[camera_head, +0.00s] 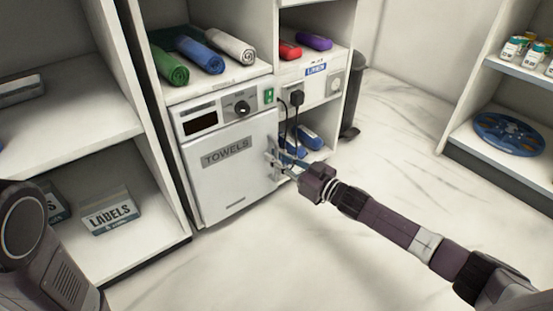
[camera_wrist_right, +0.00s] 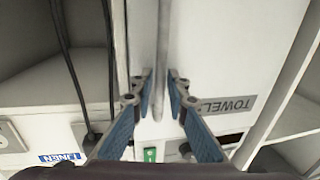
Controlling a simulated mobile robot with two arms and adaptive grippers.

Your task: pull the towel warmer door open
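The towel warmer (camera_head: 218,115) is a white box with a dial and a dark display above its door (camera_head: 232,180), which is marked TOWELS and looks closed. The door's grey bar handle (camera_wrist_right: 163,40) is on its right edge in the head view, mostly hidden there by my gripper. My right gripper (camera_head: 275,160) is at this handle. In the right wrist view, its two blue-padded fingers (camera_wrist_right: 160,88) stand on either side of the bar, with small gaps, so it is open around the handle. My left gripper is out of view.
Rolled towels (camera_head: 200,54) lie on the shelf above the warmer. Black cords (camera_head: 297,110) hang from a plug just right of the handle. The marble floor (camera_head: 260,265) in front is clear.

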